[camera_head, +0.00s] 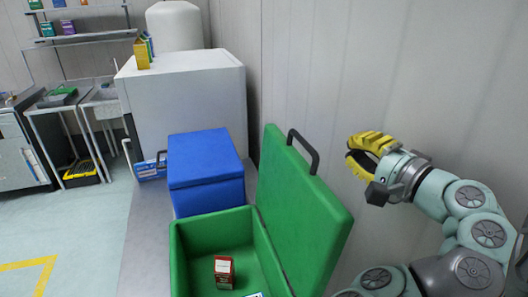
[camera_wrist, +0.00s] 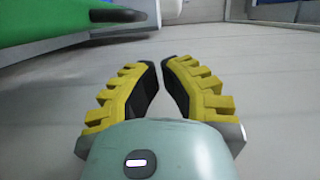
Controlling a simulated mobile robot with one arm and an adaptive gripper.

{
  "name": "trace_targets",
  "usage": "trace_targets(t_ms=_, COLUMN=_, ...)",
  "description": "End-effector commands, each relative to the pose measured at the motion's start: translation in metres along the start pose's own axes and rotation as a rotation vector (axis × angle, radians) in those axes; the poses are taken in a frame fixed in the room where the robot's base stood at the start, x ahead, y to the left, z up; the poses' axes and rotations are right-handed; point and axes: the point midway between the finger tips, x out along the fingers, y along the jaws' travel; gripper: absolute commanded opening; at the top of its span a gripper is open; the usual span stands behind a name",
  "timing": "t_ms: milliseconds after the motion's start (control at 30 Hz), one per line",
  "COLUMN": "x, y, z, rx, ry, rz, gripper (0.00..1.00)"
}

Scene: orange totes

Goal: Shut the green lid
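The green lid (camera_head: 298,215) stands raised and tilted back on the right side of the green box (camera_head: 190,230), with a black handle (camera_head: 303,150) on its upper edge. The box is open, and a small red carton (camera_head: 224,271) lies inside. My gripper (camera_head: 358,156) is in the air to the right of the lid, apart from it. In the wrist view my gripper (camera_wrist: 162,72) shows two yellow fingers with a narrow gap at their tips and nothing between them. Part of a green surface (camera_wrist: 45,22) shows at the top left of that view.
A closed blue box (camera_head: 205,165) stands just behind the green box on the grey bench (camera_head: 148,235). A large white cabinet (camera_head: 185,95) is farther back. The pale wall (camera_head: 400,60) runs close behind the lid and my arm.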

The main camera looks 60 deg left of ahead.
Motion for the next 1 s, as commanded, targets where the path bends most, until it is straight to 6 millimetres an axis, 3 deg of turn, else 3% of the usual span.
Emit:
trace_targets(t_ms=33, x=0.0, y=0.015, z=0.0, rx=0.0, ry=0.001, rz=0.0, gripper=0.0)
trace_targets(t_ms=200, x=0.0, y=0.033, z=0.002, rx=0.0, ry=0.002, rz=0.0, gripper=0.0)
trace_targets(t_ms=467, x=0.006, y=0.038, z=0.002, rx=-0.002, ry=-0.002, rz=0.002, gripper=0.0)
trace_targets(t_ms=1000, x=0.077, y=0.032, z=0.004, rx=0.002, ry=-0.008, rz=0.002, gripper=0.0)
